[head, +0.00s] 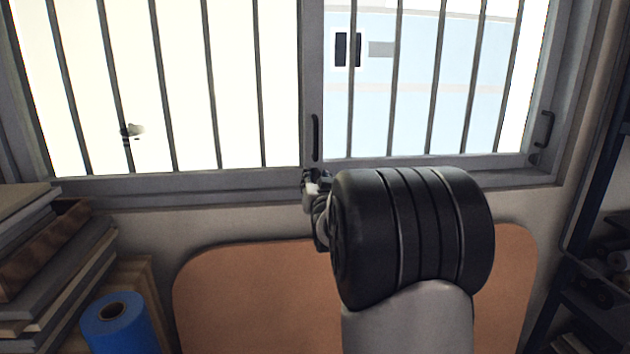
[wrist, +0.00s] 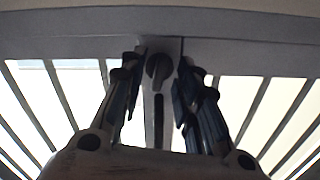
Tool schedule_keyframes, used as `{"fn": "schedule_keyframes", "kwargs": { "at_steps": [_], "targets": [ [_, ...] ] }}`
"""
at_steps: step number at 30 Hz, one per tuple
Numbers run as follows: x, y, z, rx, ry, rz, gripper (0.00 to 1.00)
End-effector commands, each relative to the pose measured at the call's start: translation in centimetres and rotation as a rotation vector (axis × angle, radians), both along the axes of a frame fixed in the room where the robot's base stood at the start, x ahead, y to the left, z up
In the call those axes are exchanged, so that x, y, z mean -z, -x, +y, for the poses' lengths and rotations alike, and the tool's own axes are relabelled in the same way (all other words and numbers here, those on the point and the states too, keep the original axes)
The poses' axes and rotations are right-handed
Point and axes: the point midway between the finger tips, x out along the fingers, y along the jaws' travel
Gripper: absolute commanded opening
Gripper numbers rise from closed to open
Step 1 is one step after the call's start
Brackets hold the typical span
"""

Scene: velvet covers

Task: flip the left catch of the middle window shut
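The window (head: 420,160) has a grey frame and dark vertical bars. Its left catch (wrist: 159,66) is a small dark rounded piece on the grey upright, seen in the wrist view between my fingers. A slim dark pull handle (head: 315,137) is on the same upright in the head view, and it also shows in the wrist view (wrist: 158,122). My gripper (wrist: 160,84) is open, one finger on each side of the catch, with visible gaps. In the head view my gripper (head: 315,190) is at the sill, partly hidden by my wrist. I cannot tell which way the catch is turned.
A second dark handle (head: 543,130) and a small catch (head: 535,158) are at the window's right side. An orange-brown board (head: 250,300) leans below. Stacked boards (head: 50,270) and a blue roll (head: 118,325) are at left, dark shelves (head: 595,230) at right.

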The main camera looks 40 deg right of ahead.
Motion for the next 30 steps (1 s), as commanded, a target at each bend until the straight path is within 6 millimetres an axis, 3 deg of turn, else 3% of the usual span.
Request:
{"fn": "schedule_keyframes", "kwargs": {
  "at_steps": [2,15,30],
  "targets": [
    [0.00,0.02,0.01,0.000,0.000,0.000,0.29],
    [-0.02,0.05,0.01,0.000,0.000,0.000,0.00],
    [0.41,0.03,-0.01,0.000,0.092,0.051,0.00]
  ]
}}
